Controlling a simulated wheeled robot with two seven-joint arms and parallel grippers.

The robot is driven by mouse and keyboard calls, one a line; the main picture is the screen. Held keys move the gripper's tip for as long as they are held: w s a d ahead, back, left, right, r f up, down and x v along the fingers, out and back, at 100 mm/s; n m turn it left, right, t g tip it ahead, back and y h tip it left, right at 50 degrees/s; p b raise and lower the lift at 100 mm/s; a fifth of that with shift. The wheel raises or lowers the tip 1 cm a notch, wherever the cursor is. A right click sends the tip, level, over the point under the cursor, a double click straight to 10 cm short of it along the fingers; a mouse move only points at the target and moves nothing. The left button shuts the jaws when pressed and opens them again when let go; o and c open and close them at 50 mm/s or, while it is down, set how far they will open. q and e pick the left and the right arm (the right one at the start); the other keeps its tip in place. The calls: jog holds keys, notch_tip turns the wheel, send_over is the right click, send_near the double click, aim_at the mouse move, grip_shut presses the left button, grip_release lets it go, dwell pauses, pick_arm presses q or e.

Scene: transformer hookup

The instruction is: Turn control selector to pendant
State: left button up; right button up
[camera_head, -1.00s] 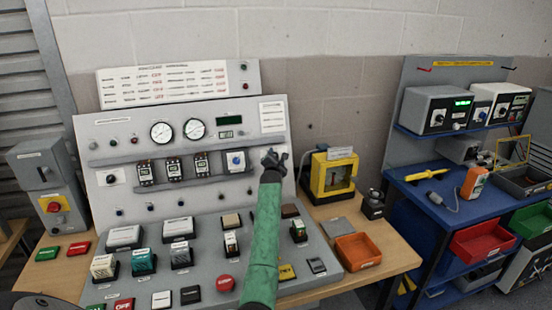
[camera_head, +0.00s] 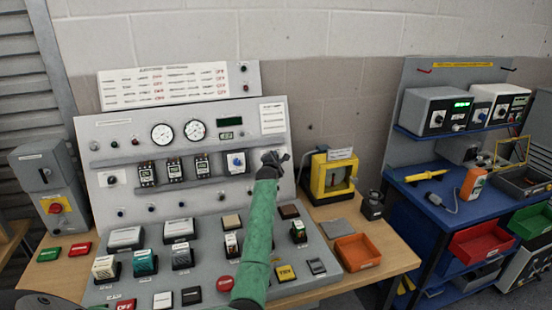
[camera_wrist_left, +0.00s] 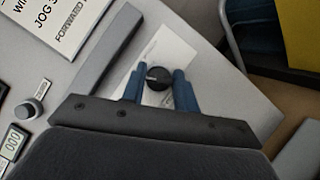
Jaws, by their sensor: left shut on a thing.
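The control selector is a round black knob (camera_wrist_left: 158,77) with a pale pointer mark, on a white label plate (camera_wrist_left: 168,55) on the grey panel. In the left wrist view it sits between the two blue fingers of my left gripper (camera_wrist_left: 157,88), which is shut on it. In the head view my left gripper (camera_head: 272,160) is at the right edge of the upright panel (camera_head: 200,135), and it hides the knob there. The label's lettering is too blurred to read. My right gripper is not in view.
A yellow device (camera_head: 332,176) stands just right of the panel, close to the gripper. An orange bin (camera_head: 357,251) is on the wooden table. A sloped desk (camera_head: 205,262) with several coloured buttons lies below the arm. A blue workbench (camera_head: 425,200) stands at right.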

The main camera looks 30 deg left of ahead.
pick_arm(q)
jog(key=shift+r+m+g+h+p, duration=0.1)
jog(key=shift+m+g+h+p, duration=0.35)
jog(key=shift+m+g+p, duration=1.05)
jog(key=shift+f+m+g+h+p, duration=0.1)
jog(key=shift+m+g+h+p, duration=0.5)
jog(key=shift+m, duration=1.85)
jog(key=shift+r+m+g+h+p, duration=0.1)
jog(key=shift+m+g+h+p, duration=0.15)
jog(key=shift+m+g+p, duration=0.95)
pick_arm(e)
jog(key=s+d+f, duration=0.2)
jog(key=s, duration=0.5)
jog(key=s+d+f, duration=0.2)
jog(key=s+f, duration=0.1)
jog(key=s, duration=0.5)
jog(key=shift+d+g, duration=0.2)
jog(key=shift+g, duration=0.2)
pick_arm(q)
jog(key=shift+m+t, duration=0.5)
jog(key=shift+m, duration=0.35)
jog(key=o, duration=1)
jog(key=shift+c, duration=0.2)
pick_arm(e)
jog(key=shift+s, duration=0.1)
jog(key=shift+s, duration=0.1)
